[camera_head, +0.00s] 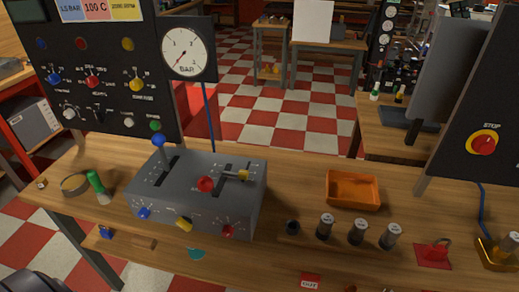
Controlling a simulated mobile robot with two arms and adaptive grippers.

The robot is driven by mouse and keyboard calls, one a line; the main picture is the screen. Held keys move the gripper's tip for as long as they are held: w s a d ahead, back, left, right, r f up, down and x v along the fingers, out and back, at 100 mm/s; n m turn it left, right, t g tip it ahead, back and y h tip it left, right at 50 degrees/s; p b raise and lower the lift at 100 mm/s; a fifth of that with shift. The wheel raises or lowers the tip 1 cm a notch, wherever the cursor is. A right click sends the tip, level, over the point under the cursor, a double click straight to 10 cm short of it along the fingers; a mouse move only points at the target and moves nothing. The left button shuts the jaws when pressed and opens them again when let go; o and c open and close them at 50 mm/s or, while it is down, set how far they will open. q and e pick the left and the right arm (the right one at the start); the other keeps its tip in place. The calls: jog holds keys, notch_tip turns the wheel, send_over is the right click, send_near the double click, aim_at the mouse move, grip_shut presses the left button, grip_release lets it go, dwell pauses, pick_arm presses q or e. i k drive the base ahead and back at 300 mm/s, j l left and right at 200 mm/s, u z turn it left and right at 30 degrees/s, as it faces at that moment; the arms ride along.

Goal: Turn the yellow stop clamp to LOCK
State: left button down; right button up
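A grey control box (228,212) stands on the wooden bench, left of centre. Its sloping front carries a blue knob (145,213), a yellow knob (184,224) and a red knob (228,230). Its top has slots with a blue ball lever (158,141), a red ball lever (205,184) and a small yellow-ended handle (244,175). I cannot tell for sure which yellow part is the stop clamp, and any LOCK lettering is too small to read. Neither of my grippers shows.
A gauge (185,53) and a dark knob panel (95,75) rise behind the box. A green-handled tool (98,187) lies left.

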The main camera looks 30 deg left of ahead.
aim_at(185, 223)
jog(key=u, duration=1.3)
